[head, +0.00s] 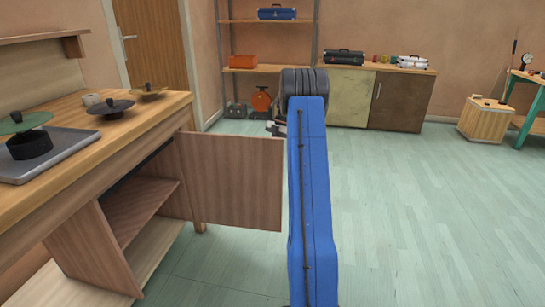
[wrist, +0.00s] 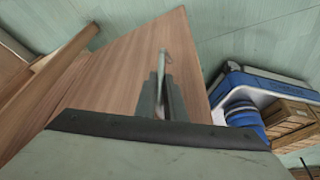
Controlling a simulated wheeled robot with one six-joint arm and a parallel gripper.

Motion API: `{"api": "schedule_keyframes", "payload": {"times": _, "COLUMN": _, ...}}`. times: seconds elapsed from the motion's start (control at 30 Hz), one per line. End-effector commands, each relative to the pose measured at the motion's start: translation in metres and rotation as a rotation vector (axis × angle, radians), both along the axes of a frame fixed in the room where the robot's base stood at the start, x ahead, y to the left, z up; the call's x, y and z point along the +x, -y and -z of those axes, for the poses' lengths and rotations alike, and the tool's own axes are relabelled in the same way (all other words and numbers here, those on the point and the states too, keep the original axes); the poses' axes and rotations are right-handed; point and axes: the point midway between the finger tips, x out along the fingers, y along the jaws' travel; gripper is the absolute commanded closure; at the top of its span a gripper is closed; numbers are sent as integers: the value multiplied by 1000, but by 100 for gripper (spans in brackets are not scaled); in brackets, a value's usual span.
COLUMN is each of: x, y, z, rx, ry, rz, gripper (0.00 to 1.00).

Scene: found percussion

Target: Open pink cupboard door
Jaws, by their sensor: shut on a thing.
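The pink cupboard door (head: 230,178) is a pinkish-brown wooden panel under the workbench at the left. It stands swung well out from the cupboard (head: 140,205), whose inside and shelf show. In the wrist view the door (wrist: 120,70) fills the middle, with a thin metal handle (wrist: 164,57) on its face. My gripper (wrist: 162,92) is shut on the handle. In the head view my blue arm reaches past the door's free edge and hides most of the gripper and the handle.
The wooden workbench (head: 160,112) holds a grey tray with a green disc and several dark lids. The pale green floor (head: 430,220) to the right is clear. Cabinets (head: 400,100) and a shelf rack (head: 268,70) stand along the back wall, with a wooden crate (head: 484,120) at the far right.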

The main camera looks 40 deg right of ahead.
Motion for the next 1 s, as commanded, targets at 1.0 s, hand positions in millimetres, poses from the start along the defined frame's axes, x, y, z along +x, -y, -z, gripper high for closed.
{"api": "schedule_keyframes", "payload": {"times": 1.0, "x": 3, "y": 23, "z": -57, "rx": -1, "ry": 3, "rz": 0, "gripper": 72}}
